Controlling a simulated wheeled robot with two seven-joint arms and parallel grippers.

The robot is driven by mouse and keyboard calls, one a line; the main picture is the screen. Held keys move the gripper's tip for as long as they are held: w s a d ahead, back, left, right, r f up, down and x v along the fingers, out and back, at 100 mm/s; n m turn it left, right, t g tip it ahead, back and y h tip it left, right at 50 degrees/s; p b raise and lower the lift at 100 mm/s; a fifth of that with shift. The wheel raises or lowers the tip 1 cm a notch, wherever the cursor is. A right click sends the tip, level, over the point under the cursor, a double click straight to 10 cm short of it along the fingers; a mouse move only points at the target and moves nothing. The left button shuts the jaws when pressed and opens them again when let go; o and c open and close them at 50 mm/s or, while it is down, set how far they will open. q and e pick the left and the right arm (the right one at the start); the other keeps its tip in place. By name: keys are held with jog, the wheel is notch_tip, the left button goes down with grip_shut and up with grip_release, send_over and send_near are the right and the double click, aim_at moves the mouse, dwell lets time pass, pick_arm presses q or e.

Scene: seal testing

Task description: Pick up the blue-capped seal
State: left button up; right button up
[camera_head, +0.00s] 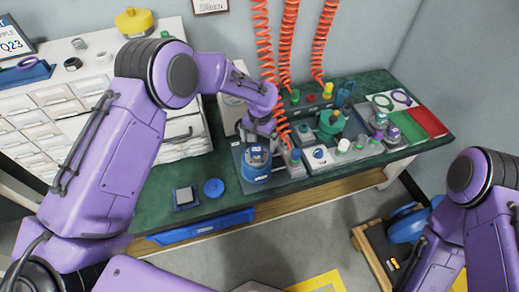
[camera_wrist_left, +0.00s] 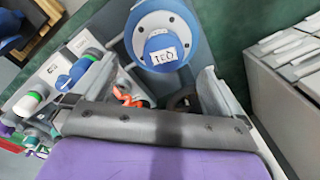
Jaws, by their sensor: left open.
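A small blue-capped piece (camera_head: 319,153), which looks like the blue-capped seal, stands on a grey block on the green bench, right of the blue round device. My left gripper (camera_head: 258,130) is over the blue round device (camera_head: 257,176). In the left wrist view my left gripper (camera_wrist_left: 142,92) has its fingers wide apart with nothing held. The device's labelled face (camera_wrist_left: 164,54) lies beyond them. My right gripper is out of view.
Orange coiled hoses (camera_head: 287,45) hang close to my left gripper. White drawers (camera_head: 60,100) stand at the left. A blue disc (camera_head: 213,188) lies on the front bench.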

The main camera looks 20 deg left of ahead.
aim_at(257, 149)
pick_arm(q)
jog(key=shift+s+a+f+p, duration=0.2)
jog(key=shift+s+f+p, duration=0.3)
jog(key=shift+s, duration=0.45)
jog(key=f, duration=0.2)
jog(key=w+f, duration=0.1)
jog(key=f, duration=0.2)
jog(key=shift+s+r, duration=0.15)
jog(key=shift+r, duration=0.05)
jog(key=c, duration=1.2)
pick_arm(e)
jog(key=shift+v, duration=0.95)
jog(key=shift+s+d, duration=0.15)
